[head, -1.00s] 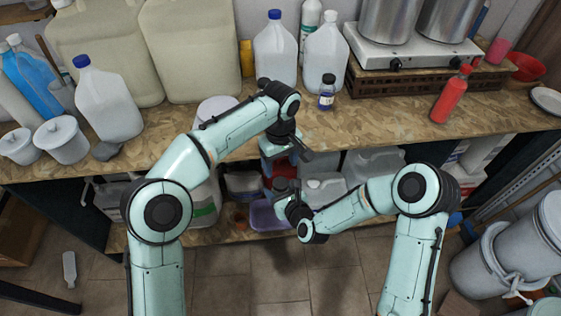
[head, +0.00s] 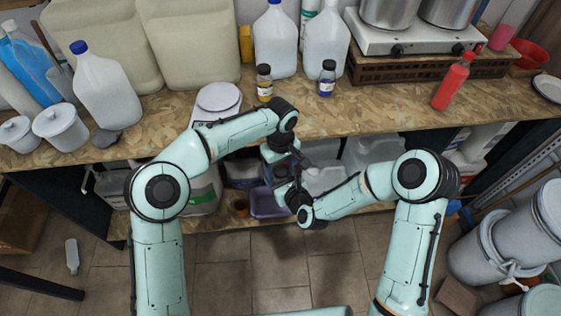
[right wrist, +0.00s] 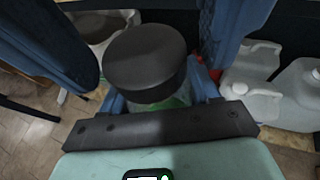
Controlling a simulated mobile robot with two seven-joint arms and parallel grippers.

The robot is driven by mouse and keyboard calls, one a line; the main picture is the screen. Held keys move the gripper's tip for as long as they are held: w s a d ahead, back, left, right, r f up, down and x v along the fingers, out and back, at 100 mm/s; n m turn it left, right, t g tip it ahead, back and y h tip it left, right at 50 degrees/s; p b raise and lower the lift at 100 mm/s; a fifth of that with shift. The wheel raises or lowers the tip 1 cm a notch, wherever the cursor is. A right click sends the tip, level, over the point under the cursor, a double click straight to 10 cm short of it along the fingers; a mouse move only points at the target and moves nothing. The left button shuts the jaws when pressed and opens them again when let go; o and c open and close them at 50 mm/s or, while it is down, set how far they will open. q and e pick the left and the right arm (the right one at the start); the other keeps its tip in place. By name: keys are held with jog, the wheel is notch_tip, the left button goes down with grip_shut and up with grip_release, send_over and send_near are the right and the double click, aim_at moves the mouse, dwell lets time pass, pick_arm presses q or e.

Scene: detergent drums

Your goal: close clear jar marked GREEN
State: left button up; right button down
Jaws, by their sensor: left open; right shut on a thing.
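A round black lid (right wrist: 145,62) sits over a clear jar (right wrist: 165,103) with green showing on it, in the right wrist view. Whether the lid is seated or loose I cannot tell. My right gripper (head: 287,192) is shut on this jar in front of the counter. The jar itself is not clearly visible in the head view. My left gripper (head: 283,157) is open, just above the right one. Blue fingers, apparently its own, stand on either side of the lid in the right wrist view (right wrist: 160,35); contact with the lid is not visible.
Two small dark-capped jars stand on the counter, one with a yellow label (head: 264,83) and one with a blue label (head: 326,78). A red bottle (head: 453,82) stands to the right. Below the counter, a shelf holds jugs and a purple tub (head: 270,203) close behind my grippers.

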pick_arm(q)
jog(key=c, duration=1.1)
jog(key=m, duration=0.6)
jog(key=o, duration=1.2)
jog(key=shift+c, duration=0.2)
jog(key=shift+r, duration=0.15)
jog(key=shift+r, duration=2.1)
